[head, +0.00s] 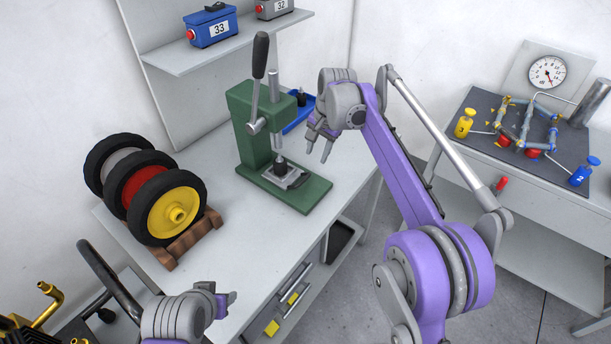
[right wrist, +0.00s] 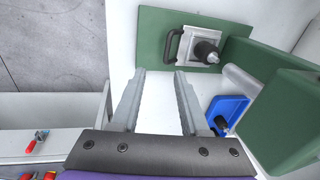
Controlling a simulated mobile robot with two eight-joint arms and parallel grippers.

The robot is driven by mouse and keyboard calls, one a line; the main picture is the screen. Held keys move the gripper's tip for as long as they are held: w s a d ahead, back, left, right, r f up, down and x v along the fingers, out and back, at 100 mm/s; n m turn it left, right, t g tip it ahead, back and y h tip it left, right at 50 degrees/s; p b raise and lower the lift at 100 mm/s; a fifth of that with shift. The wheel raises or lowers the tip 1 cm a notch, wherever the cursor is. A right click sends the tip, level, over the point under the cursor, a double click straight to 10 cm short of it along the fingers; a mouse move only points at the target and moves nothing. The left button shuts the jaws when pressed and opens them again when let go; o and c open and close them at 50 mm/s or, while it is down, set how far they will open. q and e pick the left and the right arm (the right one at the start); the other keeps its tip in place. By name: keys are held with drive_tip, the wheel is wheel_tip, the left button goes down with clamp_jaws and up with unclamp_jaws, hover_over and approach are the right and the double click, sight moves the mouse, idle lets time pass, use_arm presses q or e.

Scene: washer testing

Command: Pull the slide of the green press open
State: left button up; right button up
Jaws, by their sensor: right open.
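The green press (head: 250,115) stands on the white bench, with a raised black-handled lever (head: 260,60). Its metal slide (head: 270,176) lies on the green base under the ram, with a dark handle (head: 297,181) on its right side. In the right wrist view the slide (right wrist: 192,58) and its dark loop handle (right wrist: 173,45) lie just beyond the fingertips. My right gripper (head: 318,152) is open and empty, above and to the right of the slide; its spread fingers show in the right wrist view (right wrist: 160,75). My left gripper (head: 226,300) is low over the bench's front, away from the press.
A blue tray (head: 296,120) holding a dark part sits behind the press. Several wheels (head: 150,190) stand on a wooden rack to the left. A shelf (head: 225,45) with boxes hangs above. Bare bench lies between the wheels and press. A gauge table (head: 480,150) stands at right.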

sight(305, 179)
drive_tip(key=shift+m, duration=0.3)
drive_tip(key=x, duration=0.4)
drive_tip(key=a+x, duration=0.1)
drive_tip(key=x, duration=0.3)
drive_tip(key=w+x, duration=0.1)
drive_tip(key=x, duration=0.4)
drive_tip(key=shift+a+r+b, duration=0.15)
drive_tip(key=shift+a+b, duration=0.05)
drive_tip(key=shift+b, duration=0.1)
clamp_jaws()
idle(0.7)
